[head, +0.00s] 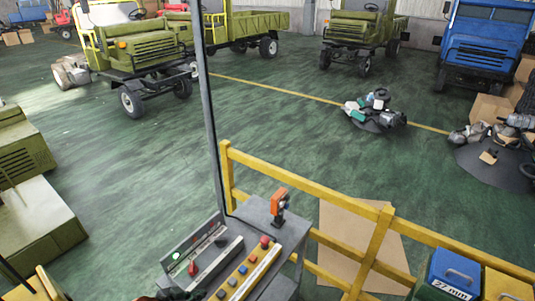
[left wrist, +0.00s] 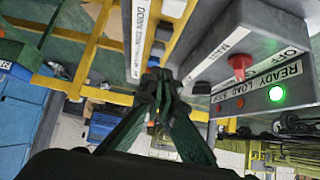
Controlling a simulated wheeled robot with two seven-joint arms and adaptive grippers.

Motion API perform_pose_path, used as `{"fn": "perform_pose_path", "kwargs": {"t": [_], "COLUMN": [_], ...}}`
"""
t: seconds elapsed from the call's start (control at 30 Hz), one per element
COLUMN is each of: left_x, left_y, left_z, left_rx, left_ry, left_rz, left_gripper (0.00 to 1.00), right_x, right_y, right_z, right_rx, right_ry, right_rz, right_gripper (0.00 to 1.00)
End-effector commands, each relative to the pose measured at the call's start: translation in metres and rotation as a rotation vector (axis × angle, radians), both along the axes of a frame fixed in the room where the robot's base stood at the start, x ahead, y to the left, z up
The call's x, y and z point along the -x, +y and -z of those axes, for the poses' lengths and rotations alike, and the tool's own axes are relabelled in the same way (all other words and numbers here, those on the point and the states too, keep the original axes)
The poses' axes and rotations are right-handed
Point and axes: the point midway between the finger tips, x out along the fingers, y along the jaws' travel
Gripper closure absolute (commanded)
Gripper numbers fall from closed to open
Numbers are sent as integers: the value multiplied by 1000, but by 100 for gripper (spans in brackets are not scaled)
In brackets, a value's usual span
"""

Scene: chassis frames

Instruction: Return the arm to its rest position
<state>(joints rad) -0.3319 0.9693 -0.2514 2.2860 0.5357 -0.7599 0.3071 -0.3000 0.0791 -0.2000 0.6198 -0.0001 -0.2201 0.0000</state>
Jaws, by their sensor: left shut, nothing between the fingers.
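My left gripper (left wrist: 158,86) shows in the left wrist view with its fingers together and nothing between them. It is near the control console, by the grey switch box (left wrist: 245,50) with a red lever (left wrist: 240,64) and a lit green lamp (left wrist: 277,93). I cannot tell whether it touches the console. In the head view only dark parts at the bottom edge, by the console, may belong to it. The grey switch box also shows in the head view (head: 222,256), with its red lever (head: 193,268). My right gripper is in neither view.
A yellow strip of buttons (head: 242,270) and an orange device (head: 279,204) are on the console. A yellow railing (head: 300,184) runs behind it. A blue box (head: 450,272) marked 27 mm stands at lower right. Green floor lies open beyond, with trucks (head: 150,50) farther back.

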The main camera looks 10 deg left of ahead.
Motion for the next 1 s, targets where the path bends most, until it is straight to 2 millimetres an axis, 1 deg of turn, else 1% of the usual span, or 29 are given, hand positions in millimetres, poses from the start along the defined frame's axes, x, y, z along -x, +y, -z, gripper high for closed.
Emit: {"fn": "perform_pose_path", "kwargs": {"t": [0.13,0.27,0.4,0.6,0.97,1.0], "left_x": [9,32,68,119,195,197], "left_y": [-5,-10,-9,-3,-2,-2], "left_z": [8,24,42,58,70,80], "left_rx": [-7,-39,-91,-141,-164,-167], "left_ry": [14,55,132,253,449,463], "left_rz": [-18,-68,-154,-267,-410,-413], "left_gripper": [100,100,100,100,100,100], "right_x": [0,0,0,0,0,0], "right_y": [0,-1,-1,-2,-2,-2], "right_z": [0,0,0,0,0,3], "right_rx": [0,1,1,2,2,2], "right_ry": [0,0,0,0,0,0], "right_rz": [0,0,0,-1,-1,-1], "right_gripper": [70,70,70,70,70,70]}}
